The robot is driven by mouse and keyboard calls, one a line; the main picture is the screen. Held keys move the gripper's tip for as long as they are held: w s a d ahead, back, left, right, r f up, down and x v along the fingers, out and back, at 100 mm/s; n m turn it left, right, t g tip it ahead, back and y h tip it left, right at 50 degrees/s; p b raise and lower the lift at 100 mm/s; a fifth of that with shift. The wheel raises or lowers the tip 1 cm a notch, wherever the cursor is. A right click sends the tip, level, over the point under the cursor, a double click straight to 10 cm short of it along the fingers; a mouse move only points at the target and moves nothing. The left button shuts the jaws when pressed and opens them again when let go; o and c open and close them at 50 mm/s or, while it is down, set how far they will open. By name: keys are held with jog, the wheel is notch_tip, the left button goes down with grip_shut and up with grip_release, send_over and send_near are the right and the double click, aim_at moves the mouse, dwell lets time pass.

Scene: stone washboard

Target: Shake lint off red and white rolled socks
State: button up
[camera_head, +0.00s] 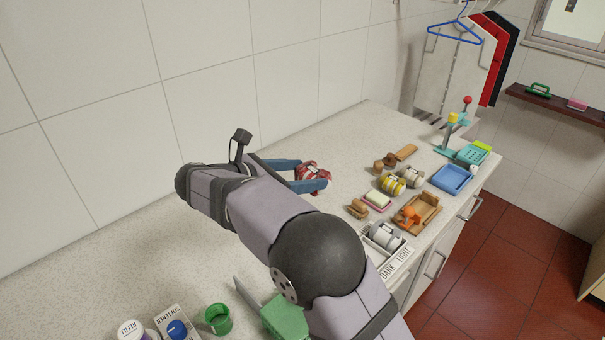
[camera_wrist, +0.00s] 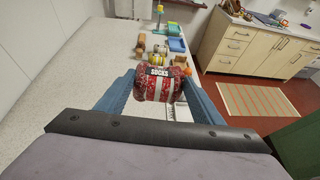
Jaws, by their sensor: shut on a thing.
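The red and white rolled socks (camera_head: 312,171) are held between the two blue fingers of my gripper (camera_head: 308,174). In the wrist view the socks (camera_wrist: 160,88) show red with white specks, a white band and a dark label reading "SOCKS". My gripper (camera_wrist: 158,88) is shut on them from both sides. The socks appear to be above the pale stone counter (camera_head: 345,128); the exact height is hard to tell. The finger on the near side hides part of the roll in the head view.
Right of the socks lie yellow-banded and grey rolls (camera_head: 393,184), brushes (camera_head: 405,152), a soap dish (camera_head: 376,198), a wooden tray (camera_head: 428,213) and a blue tray (camera_head: 451,178). A DARK/LIGHT box (camera_head: 397,264) sits at the front edge. A green cup (camera_head: 218,319) stands lower left. The tiled wall bounds the back.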

notch_tip(320, 180, up, 6)
jog(key=p, duration=0.5)
notch_tip(320, 180, down, 11)
jog(key=b, duration=0.5)
notch_tip(320, 180, up, 11)
jog(key=p, duration=1)
notch_tip(320, 180, down, 11)
jog(key=b, duration=0.2)
jog(key=shift+b, duration=0.4)
dwell(0.4)
dwell(0.3)
